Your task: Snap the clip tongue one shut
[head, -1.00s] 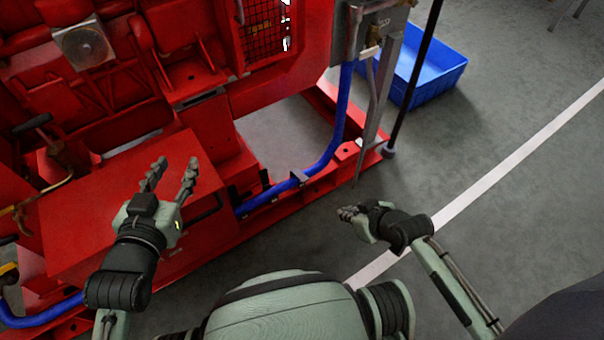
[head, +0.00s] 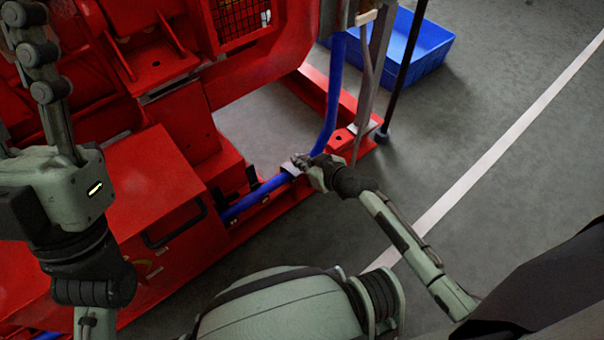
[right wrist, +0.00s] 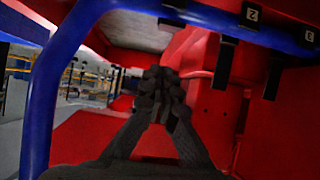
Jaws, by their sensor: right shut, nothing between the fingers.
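The blue hose (head: 265,190) runs along the red base frame and bends upward at the right; it also shows in the right wrist view (right wrist: 42,100). My right gripper (head: 300,160) is shut and empty at the hose's bend, over a pale clip part (head: 290,169) that it partly hides. In the right wrist view, its closed fingertips (right wrist: 160,82) are below the hose. I cannot read which is one. My left gripper (head: 28,60) is open and empty at upper left.
A red box with a black handle (head: 172,228) stands left of the hose. A blue crate (head: 418,55) and a dark pole (head: 402,80) are at the upper right. The grey floor at right is clear.

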